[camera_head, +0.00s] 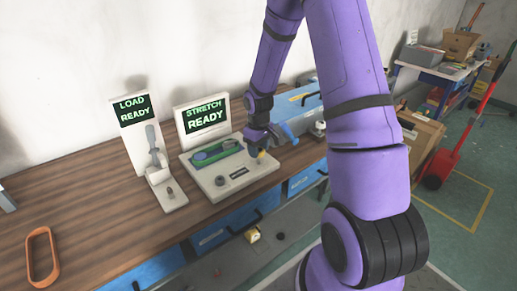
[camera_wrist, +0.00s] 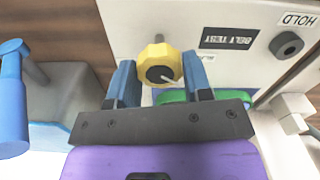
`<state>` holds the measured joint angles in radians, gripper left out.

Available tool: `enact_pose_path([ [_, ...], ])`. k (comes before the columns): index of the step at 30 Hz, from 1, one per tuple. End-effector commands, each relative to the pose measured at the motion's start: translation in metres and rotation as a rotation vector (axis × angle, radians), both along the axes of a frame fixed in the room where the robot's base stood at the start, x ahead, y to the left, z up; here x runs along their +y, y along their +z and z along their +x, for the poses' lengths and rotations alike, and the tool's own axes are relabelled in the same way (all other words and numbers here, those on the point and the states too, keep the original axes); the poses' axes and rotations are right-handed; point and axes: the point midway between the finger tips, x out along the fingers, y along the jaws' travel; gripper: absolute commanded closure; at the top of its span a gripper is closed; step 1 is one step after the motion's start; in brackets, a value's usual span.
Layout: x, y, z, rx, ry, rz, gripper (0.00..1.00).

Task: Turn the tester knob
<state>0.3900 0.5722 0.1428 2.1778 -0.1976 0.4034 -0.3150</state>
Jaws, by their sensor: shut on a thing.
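The tester knob (camera_wrist: 160,64) is yellow with a dark centre and a pale pointer line. It sits on the pale belt tester panel (camera_head: 214,188), whose screen (camera_head: 207,116) reads "STRETCH READY". My gripper (camera_wrist: 160,72) has its blue fingers on either side of the knob and is shut on it. In the head view my gripper (camera_head: 262,147) reaches down to the right side of the tester, and the knob (camera_head: 261,156) shows only as a small yellow spot. A green belt (camera_head: 217,152) lies on the tester. It is partly hidden behind my gripper in the wrist view.
A dark HOLD button (camera_wrist: 287,45) and a "BELT TEST" label (camera_wrist: 228,38) are on the panel. A "LOAD READY" stand (camera_head: 134,108) is to the left. An orange loop (camera_head: 30,257) lies on the wooden bench (camera_head: 90,218). A blue device (camera_head: 297,104) stands close to my gripper.

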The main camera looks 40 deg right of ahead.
Motion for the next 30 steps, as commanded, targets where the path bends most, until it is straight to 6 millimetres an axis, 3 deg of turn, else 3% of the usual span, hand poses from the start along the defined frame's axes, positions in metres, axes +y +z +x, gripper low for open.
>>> enact_pose_path([
  [2, 0.000, 0.001, 0.001, -0.002, -0.001, -0.001, 0.78],
  [3, 0.000, 0.001, 0.001, -0.002, -0.001, -0.001, 0.45],
  [6, 0.000, 0.000, 0.001, -0.002, -0.001, -0.001, 0.29],
  [17, 0.000, 0.007, 0.001, -0.001, -0.001, -0.001, 0.29],
  [30, 0.000, 0.081, 0.001, -0.004, -0.002, -0.001, 0.29],
])
